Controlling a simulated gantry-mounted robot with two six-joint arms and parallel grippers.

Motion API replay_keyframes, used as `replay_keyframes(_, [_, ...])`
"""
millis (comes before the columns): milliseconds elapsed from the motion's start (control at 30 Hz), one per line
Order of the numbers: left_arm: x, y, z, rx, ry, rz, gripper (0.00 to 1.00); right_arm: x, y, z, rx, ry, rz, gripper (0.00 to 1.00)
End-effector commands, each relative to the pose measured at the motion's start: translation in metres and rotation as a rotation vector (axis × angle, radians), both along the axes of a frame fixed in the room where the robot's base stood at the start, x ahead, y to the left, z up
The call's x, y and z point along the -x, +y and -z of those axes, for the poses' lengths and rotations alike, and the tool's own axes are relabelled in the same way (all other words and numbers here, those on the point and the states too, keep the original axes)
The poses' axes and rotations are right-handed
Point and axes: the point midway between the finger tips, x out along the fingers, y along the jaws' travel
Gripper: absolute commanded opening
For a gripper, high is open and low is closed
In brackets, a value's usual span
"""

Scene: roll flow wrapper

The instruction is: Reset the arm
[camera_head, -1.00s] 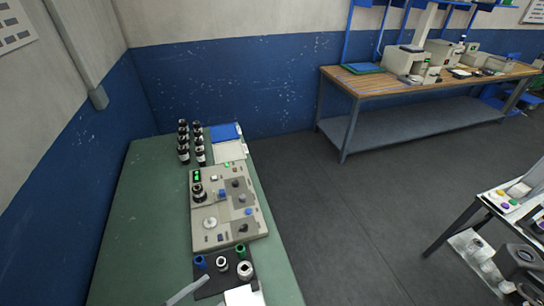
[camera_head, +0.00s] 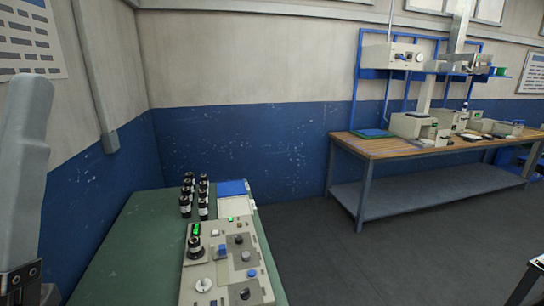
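A long grey link with a rounded top (camera_head: 25,130), part of my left arm, stands nearly upright along the left edge of the head view. A dark metal joint (camera_head: 18,283) shows at its lower end by the bottom left corner. I see no fingertips on it, so the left gripper is not in view. My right arm and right gripper are not in view either. Nothing held by either gripper is visible.
A green table (camera_head: 135,265) stands below, carrying a grey control panel (camera_head: 215,285), several dark bottles (camera_head: 203,208) and a blue-and-white tray (camera_head: 236,204). A wooden workbench (camera_head: 400,152) with machines stands at the back right. The floor between is clear.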

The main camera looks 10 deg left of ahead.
Motion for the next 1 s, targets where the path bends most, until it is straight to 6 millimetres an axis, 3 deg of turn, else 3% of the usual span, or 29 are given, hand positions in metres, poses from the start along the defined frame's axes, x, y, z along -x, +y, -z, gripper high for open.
replay_keyframes(100, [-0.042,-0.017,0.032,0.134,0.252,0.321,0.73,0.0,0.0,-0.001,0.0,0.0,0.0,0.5])
replay_keyframes(133, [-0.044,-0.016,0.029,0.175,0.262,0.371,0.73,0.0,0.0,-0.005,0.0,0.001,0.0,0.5])
replay_keyframes(167, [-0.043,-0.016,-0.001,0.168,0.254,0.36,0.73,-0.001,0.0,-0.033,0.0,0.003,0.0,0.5])
replay_keyframes(200, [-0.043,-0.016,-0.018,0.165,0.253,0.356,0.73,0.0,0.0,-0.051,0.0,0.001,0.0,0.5])
replay_keyframes(367, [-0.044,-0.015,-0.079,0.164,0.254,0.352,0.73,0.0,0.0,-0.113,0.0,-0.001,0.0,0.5])
replay_keyframes(800, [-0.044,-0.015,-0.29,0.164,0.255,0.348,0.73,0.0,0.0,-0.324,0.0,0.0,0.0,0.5])
replay_keyframes(900, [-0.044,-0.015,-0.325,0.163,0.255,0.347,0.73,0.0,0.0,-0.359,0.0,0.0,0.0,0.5])
replay_keyframes(1000, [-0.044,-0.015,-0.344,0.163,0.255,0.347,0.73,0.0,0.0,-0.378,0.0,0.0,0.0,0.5])
